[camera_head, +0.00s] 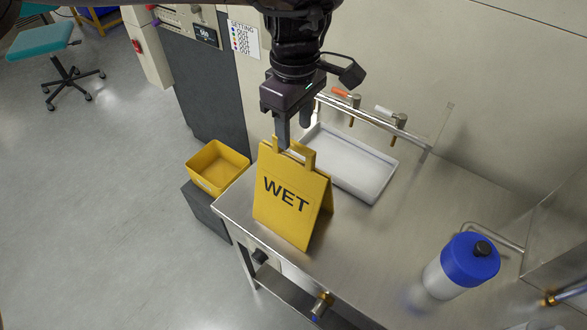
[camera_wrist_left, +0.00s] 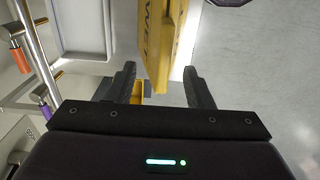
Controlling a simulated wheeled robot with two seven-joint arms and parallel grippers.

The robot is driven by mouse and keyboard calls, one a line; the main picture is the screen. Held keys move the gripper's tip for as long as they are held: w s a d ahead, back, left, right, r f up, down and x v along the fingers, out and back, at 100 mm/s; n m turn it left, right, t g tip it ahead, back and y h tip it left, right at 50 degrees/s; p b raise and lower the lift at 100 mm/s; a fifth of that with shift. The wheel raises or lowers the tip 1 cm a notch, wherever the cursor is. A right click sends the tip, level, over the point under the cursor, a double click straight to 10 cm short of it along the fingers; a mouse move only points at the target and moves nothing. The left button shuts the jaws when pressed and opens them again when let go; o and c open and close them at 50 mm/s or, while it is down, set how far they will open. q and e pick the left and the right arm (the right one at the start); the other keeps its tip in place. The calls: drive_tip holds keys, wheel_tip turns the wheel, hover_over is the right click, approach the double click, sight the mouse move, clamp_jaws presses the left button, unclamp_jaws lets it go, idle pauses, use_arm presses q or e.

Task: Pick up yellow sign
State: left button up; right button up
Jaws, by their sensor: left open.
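The yellow sign (camera_head: 285,200), a folded A-frame marked "WET", stands upright on the steel table (camera_head: 390,250) near its left edge. It also shows in the left wrist view (camera_wrist_left: 165,35). My left gripper (camera_head: 293,130) points down at the sign's notched top edge. In the left wrist view its fingers (camera_wrist_left: 159,75) are spread, with the sign's top end between them and gaps visible beside it. One finger partly covers the sign's top in the head view. My right gripper is not in view.
A white tray (camera_head: 350,162) lies just behind the sign, below a rail with valves (camera_head: 375,118). A blue-capped bottle (camera_head: 463,264) stands at the right. A yellow bin (camera_head: 217,167) sits left of the table. The table between sign and bottle is clear.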

sight(294, 144)
use_arm(q)
drive_tip(key=f, duration=0.1)
drive_tip(key=s+f+p, duration=0.1)
drive_tip(key=f, duration=0.1)
drive_tip(key=shift+f, duration=0.3)
drive_tip(key=f, duration=0.3)
drive_tip(key=shift+w+a+f+p, duration=0.1)
drive_tip(key=shift+w+f+p, duration=0.25)
drive_tip(key=shift+f+p, duration=0.05)
drive_tip(key=shift+s, duration=0.1)
clamp_jaws()
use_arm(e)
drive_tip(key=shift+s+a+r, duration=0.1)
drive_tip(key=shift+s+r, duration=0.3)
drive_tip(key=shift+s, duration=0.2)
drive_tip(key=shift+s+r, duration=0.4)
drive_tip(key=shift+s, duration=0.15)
